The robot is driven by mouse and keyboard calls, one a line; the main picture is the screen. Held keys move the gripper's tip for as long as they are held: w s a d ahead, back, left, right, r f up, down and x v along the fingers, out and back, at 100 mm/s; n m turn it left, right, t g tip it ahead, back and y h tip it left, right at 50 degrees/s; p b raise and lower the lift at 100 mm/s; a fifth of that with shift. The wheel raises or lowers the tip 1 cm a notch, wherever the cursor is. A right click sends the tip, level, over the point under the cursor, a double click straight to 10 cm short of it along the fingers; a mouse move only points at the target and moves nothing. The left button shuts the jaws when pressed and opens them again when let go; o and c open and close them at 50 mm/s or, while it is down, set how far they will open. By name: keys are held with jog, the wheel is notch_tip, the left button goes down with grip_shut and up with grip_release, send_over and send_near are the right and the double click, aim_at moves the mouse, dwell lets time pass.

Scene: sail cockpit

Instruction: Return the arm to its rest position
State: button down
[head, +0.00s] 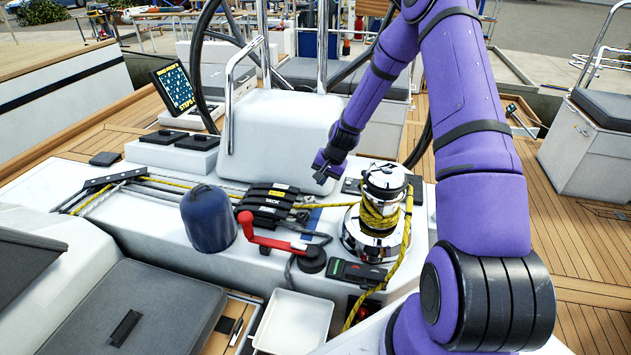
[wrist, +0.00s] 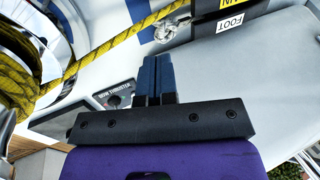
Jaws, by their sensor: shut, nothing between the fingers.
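My purple arm (head: 465,100) comes in from the right of the head view and bends down to my gripper (head: 322,178). The gripper hangs above the white cockpit console, left of the chrome winch and behind the rope clutches, touching nothing that I can see. In the wrist view the two dark blue fingers of my gripper (wrist: 152,78) are together with nothing between them. The chrome winch (head: 385,180) has yellow rope (head: 378,215) wound on it; the wound rope also shows at the left of the wrist view (wrist: 15,85).
Black rope clutches (head: 268,203), a red handle (head: 270,240) and a blue cylindrical cover (head: 208,218) stand on the console. A white tray (head: 293,320) is at the front. A steering wheel (head: 200,60) and a screen (head: 175,88) rise behind. Open teak deck (head: 560,220) lies right.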

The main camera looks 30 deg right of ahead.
dwell(0.5)
jog(key=s+a+r+n+h, duration=0.1)
jog(key=s+a+r+n, duration=0.2)
jog(key=r, duration=0.7)
jog(key=s+a+r+n+h, duration=0.15)
jog(key=s+r, duration=0.35)
jog(key=r, duration=0.5)
jog(key=s+a+r+n, duration=0.1)
jog(key=s+a+r, duration=0.3)
jog(key=r, duration=0.6)
jog(key=s+a+r+n+t, duration=0.1)
jog(key=s+r, duration=0.5)
jog(key=s, duration=0.6)
jog(key=s+a+r+n+t, duration=0.1)
jog(key=s+r, duration=0.4)
jog(key=s, duration=0.8)
jog(key=shift+a+r+n, duration=0.4)
jog(key=shift+a+n, duration=0.35)
